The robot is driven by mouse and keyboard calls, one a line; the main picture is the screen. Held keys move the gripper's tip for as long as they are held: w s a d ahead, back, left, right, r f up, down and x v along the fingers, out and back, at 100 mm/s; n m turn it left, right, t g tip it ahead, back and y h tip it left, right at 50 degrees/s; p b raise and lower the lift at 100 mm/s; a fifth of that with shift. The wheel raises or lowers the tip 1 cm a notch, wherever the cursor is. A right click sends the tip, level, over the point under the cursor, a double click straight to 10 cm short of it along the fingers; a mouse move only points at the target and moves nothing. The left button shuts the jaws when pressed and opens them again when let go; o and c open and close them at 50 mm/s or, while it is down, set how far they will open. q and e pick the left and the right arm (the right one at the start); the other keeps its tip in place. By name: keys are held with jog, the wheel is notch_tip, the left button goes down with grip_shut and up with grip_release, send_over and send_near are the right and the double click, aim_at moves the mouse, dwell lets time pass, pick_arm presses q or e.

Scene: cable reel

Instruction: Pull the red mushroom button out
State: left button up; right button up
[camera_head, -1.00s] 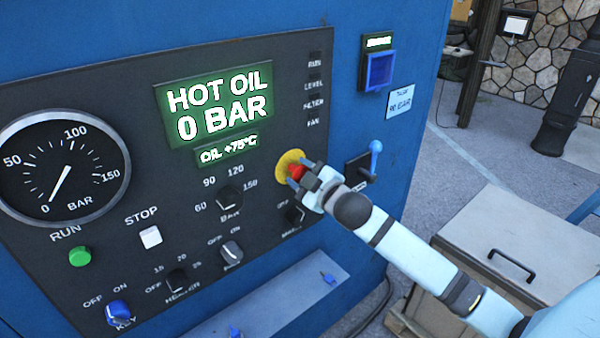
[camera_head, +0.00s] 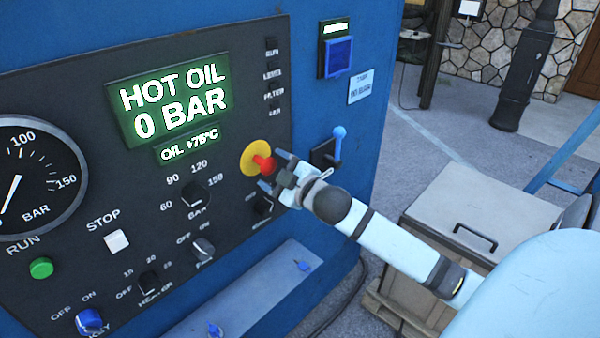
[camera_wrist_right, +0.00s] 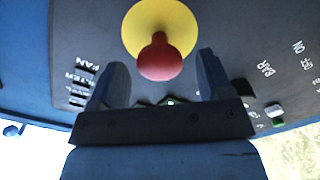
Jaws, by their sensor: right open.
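The red mushroom button (camera_head: 264,163) stands out from its round yellow plate (camera_head: 252,156) on the dark control panel. In the right wrist view the red button (camera_wrist_right: 160,60) and the yellow plate (camera_wrist_right: 172,20) lie just beyond the fingers, and the whole red head shows. My right gripper (camera_head: 276,170) is open, its two fingers (camera_wrist_right: 160,85) apart with a clear gap between them. It is close in front of the button, to its right in the head view, and holds nothing. My left gripper is in neither view.
The panel carries a lit display (camera_head: 168,98) reading HOT OIL 0 BAR, a gauge (camera_head: 35,180), a green run button (camera_head: 41,267), a white stop button (camera_head: 117,240) and several knobs. A blue-handled lever (camera_head: 338,142) sits right of the yellow plate. A lidded box (camera_head: 475,215) stands at the right.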

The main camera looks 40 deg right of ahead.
jog(key=s+b, duration=0.1)
jog(key=s, duration=1.1)
jog(key=shift+d+b, duration=0.35)
jog(key=shift+d, duration=0.1)
jog(key=s+a+f+m+g+p, duration=0.2)
jog(key=a+f, duration=0.1)
jog(key=f, duration=0.5)
jog(key=s+a+f+m+g+p, duration=0.2)
jog(key=a+f+p, duration=0.15)
jog(key=f, duration=0.55)
jog(key=s+a+f+m+g+y+p, duration=0.1)
jog(key=s+a+f+m+g+y, duration=0.1)
jog(key=s+a+f, duration=0.5)
jog(key=a+f+g, duration=0.1)
jog(key=a+f, duration=0.2)
jog(key=a, duration=0.1)
jog(key=shift+s+a+m, duration=0.4)
jog(key=shift+c, duration=0.4)
